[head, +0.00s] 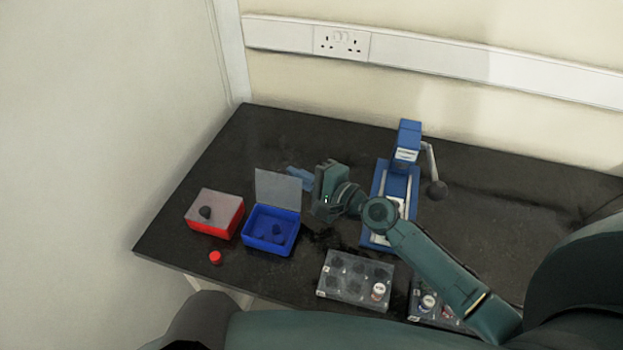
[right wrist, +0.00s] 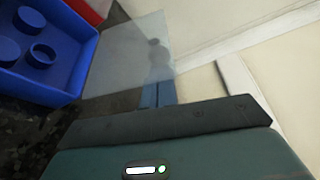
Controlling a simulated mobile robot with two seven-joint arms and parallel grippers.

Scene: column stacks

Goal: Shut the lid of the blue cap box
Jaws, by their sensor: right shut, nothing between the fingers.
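The blue cap box (head: 250,246) stands open on the dark table, left of my right gripper. Its clear greyish lid (head: 278,191) stands up at the back edge. In the right wrist view the box (right wrist: 72,62) holds several blue caps, and the lid (right wrist: 112,58) rises beside it. My right gripper (head: 321,204) is shut and empty, just right of the lid, apparently apart from it. In the right wrist view its dark fingers (right wrist: 170,120) lie across the lower middle. My left gripper is not in view.
A red box (head: 225,222) with its lid down stands left of the blue box, with a loose red cap (head: 215,257) in front. A blue press (head: 409,150) stands behind my right arm. A vial rack (head: 340,292) sits in front.

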